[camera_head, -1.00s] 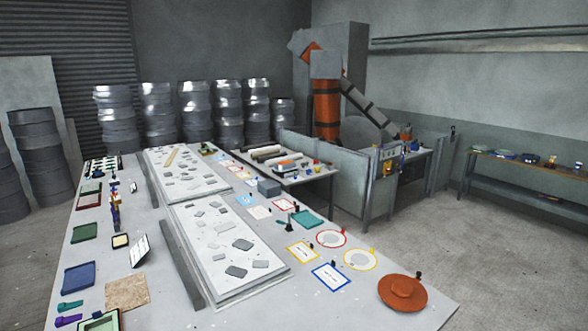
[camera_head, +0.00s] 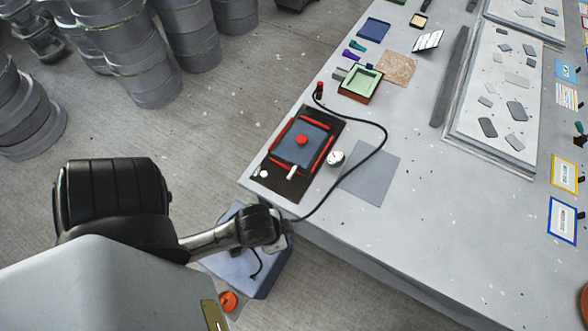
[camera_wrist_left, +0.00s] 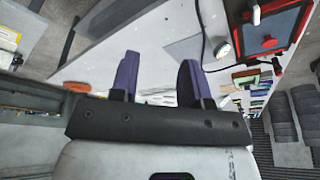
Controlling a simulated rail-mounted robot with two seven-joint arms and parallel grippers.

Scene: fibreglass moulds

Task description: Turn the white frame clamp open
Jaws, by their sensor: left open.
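The white frame clamp (camera_head: 292,172) looks like a small white lever at the near edge of a red frame (camera_head: 322,153) on a black board (camera_head: 282,186). A blue-grey panel (camera_head: 295,150) with a red knob (camera_head: 301,139) lies inside the frame. The clamp also shows in the left wrist view (camera_wrist_left: 256,15), near the top edge. My left gripper (camera_wrist_left: 160,78) is open and empty, its two purple fingers well apart and clear of the clamp. In the head view my left arm reaches toward the table corner; its fingers cannot be made out. My right gripper is not in view.
A round white gauge (camera_head: 335,158) sits beside the board. A black hose (camera_head: 383,135) curves across the table past a grey sheet (camera_head: 369,172). A blue-grey box (camera_head: 265,275) stands below the table edge, under my arm. A green tray (camera_head: 361,82) lies farther back.

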